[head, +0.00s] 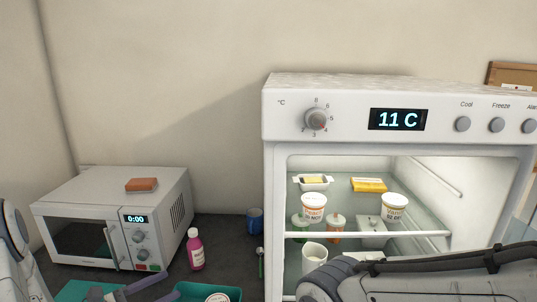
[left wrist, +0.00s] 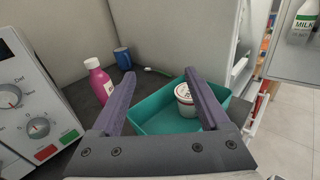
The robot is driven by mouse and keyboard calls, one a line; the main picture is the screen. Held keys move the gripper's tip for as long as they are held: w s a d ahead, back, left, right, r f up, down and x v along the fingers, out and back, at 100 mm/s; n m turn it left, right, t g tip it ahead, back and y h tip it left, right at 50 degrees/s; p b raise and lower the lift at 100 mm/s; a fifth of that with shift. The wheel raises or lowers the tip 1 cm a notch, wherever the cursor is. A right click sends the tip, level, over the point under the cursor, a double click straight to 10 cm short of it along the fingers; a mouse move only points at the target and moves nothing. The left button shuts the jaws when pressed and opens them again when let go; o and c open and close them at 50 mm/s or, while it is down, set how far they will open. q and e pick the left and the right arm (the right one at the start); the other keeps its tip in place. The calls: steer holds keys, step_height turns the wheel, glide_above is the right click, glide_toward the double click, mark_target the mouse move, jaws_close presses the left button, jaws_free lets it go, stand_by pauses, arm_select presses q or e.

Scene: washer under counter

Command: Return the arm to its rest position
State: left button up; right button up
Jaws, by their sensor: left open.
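My left gripper (head: 174,284) shows at the bottom of the head view, low in front of the microwave. In the left wrist view its two purple-grey fingers (left wrist: 160,80) stand wide apart with nothing held between them. A teal bin (left wrist: 150,124) lies beyond and below the fingers. A white tub with a red-marked lid (left wrist: 184,92) sits in the bin, partly hidden by the right finger. My right arm crosses the lower right of the head view in front of the open fridge; its gripper is out of the picture.
A white microwave (head: 75,201) with an orange-brown block (head: 141,184) on top stands left. A pink bottle (head: 196,252) and blue cup (head: 255,221) stand on the dark counter. The open fridge (head: 275,225) at right holds tubs and food. A milk bottle (left wrist: 304,22) shows far right.

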arm_select(q)
steer(key=s+d+m+g+b, duration=0.2)
steer(key=s+d+m+g, duration=0.4)
steer(key=d, duration=0.3)
steer(key=s+d+m+g+b, duration=0.1)
steer(key=s+d+m+g, duration=0.3)
steer(key=d+m+g, duration=0.45)
steer(key=s+d+f+m+t+y+b, duration=0.1)
steer(key=s+m+y+b, duration=0.2)
steer(key=s+m+y, duration=0.3)
steer(key=s+d+f+m+t+y+b, duration=0.1)
steer(key=s+d+m+y+b, duration=0.1)
steer(key=s+m+y, duration=0.3)
steer(key=s+m+b, duration=0.1)
steer(key=s+m, duration=0.3)
steer(key=m, duration=0.4)
steer(key=shift+d+f+t+y, duration=0.25)
steer(key=shift+d+t+y, duration=0.05)
steer(key=shift+t+y, duration=0.1)
